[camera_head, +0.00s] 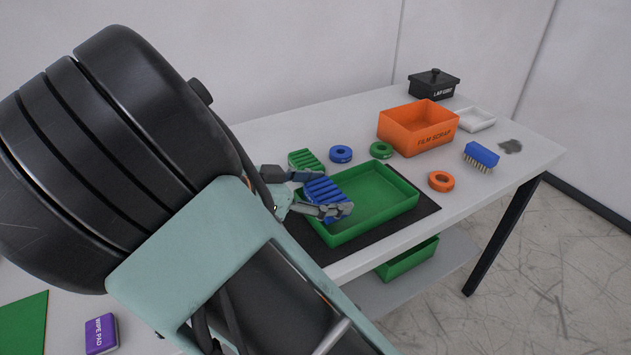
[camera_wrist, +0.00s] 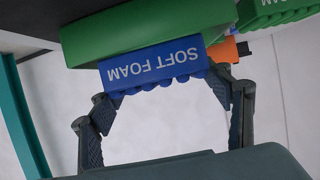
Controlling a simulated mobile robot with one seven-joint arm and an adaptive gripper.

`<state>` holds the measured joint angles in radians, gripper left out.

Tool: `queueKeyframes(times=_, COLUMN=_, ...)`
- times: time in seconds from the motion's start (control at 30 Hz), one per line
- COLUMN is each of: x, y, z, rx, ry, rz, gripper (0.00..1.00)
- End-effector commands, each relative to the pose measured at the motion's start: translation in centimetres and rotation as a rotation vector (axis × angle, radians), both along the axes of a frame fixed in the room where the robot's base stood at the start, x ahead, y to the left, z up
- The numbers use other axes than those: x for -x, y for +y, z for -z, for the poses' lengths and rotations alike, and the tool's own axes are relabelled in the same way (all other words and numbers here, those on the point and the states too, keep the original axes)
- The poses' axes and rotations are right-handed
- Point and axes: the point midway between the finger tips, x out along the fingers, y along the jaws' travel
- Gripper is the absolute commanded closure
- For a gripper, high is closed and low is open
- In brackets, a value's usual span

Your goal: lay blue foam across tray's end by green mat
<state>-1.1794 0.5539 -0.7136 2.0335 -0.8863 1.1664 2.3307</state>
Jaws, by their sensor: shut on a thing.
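The blue foam (camera_head: 321,190) is a ridged block. My gripper (camera_head: 327,194) is shut on it, at the left end of the green tray (camera_head: 378,204). In the wrist view the foam (camera_wrist: 152,69), lettered SOFT FOAM, sits between the two fingers, close against the green tray's wall (camera_wrist: 140,32). I cannot tell whether it rests on the tray or hangs just above it. The green mat (camera_head: 24,324) lies at the lower left, partly out of frame. My fingers hide part of the tray's left end.
A green ridged block (camera_head: 304,160) lies just behind my gripper. Blue (camera_head: 341,154), green (camera_head: 381,150) and orange (camera_head: 441,181) rings, an orange FILM SCRAP bin (camera_head: 415,128) and a blue brush (camera_head: 481,155) surround the tray. A purple WIPE PAD (camera_head: 101,334) lies near the mat.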

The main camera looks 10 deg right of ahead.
Motion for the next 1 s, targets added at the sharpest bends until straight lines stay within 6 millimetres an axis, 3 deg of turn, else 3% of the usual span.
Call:
queueKeyframes(times=0.2, x=-0.1, y=0.0, z=3.1, rx=0.002, ry=0.003, rz=0.000, gripper=0.42)
queueKeyframes(times=0.57, x=-0.1, y=0.0, z=3.6, rx=0.000, ry=0.001, rz=0.000, gripper=0.42)
queueKeyframes(times=0.6, x=-0.1, y=0.0, z=3.6, rx=0.000, ry=0.000, rz=0.000, gripper=0.27)
queueKeyframes(times=0.73, x=-0.1, y=0.0, z=3.5, rx=0.000, ry=0.001, rz=0.000, gripper=0.13)
queueKeyframes(times=1.0, x=-0.1, y=0.0, z=3.4, rx=0.000, ry=0.000, rz=0.000, gripper=0.11)
